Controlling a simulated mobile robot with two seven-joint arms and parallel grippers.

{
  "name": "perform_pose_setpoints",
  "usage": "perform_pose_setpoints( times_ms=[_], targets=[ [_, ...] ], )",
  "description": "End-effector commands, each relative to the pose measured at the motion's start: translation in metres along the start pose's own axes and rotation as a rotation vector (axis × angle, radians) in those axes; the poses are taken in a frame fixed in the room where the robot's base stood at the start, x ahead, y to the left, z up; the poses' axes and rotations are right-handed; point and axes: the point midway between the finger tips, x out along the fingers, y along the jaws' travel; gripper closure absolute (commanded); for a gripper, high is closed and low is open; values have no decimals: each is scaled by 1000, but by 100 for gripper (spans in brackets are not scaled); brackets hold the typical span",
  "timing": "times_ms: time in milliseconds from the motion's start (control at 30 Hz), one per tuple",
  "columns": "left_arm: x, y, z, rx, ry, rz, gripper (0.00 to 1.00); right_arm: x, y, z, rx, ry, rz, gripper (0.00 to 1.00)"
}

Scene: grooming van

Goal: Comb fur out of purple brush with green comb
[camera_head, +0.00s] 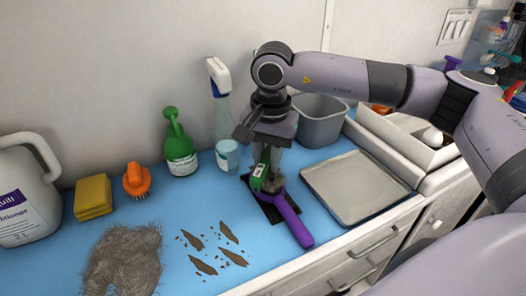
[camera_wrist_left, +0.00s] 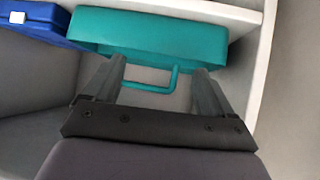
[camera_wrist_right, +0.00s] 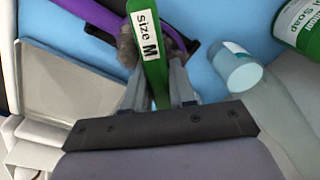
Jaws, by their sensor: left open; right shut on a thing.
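The purple brush (camera_head: 292,220) lies on a dark mat (camera_head: 262,207) on the blue counter, its handle pointing to the front right. Grey-brown fur (camera_head: 276,185) sits at its head. My right gripper (camera_head: 267,165) is shut on the green comb (camera_head: 259,177) and holds it down at the brush head; whether the comb touches the bristles I cannot tell. In the right wrist view the comb (camera_wrist_right: 150,50) has a "size M" label, with fur (camera_wrist_right: 127,45) beside it and the purple brush (camera_wrist_right: 170,32) behind. My left gripper (camera_wrist_left: 155,80) is open, in front of a teal box (camera_wrist_left: 160,35), away from the counter.
A spray bottle (camera_head: 226,145), green soap bottle (camera_head: 179,150) and grey bin (camera_head: 319,120) stand behind. A metal tray (camera_head: 355,187) lies to the right. An orange brush (camera_head: 136,181), yellow sponge (camera_head: 93,197), white jug (camera_head: 24,195), fur pile (camera_head: 122,262) and brown scraps (camera_head: 203,266) are to the left.

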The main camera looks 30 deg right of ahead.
Motion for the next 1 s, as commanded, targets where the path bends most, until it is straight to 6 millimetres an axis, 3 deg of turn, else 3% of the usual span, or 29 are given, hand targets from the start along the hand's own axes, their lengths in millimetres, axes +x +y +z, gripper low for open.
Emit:
perform_pose_setpoints(
  times_ms=[600,1000],
  targets=[
    [5,0,7,-1,0,1,15,3,23,22,-1,-1,1,99],
    [6,0,8,0,-1,1,15,1,6,6,2,-1,0,99]
  ],
)
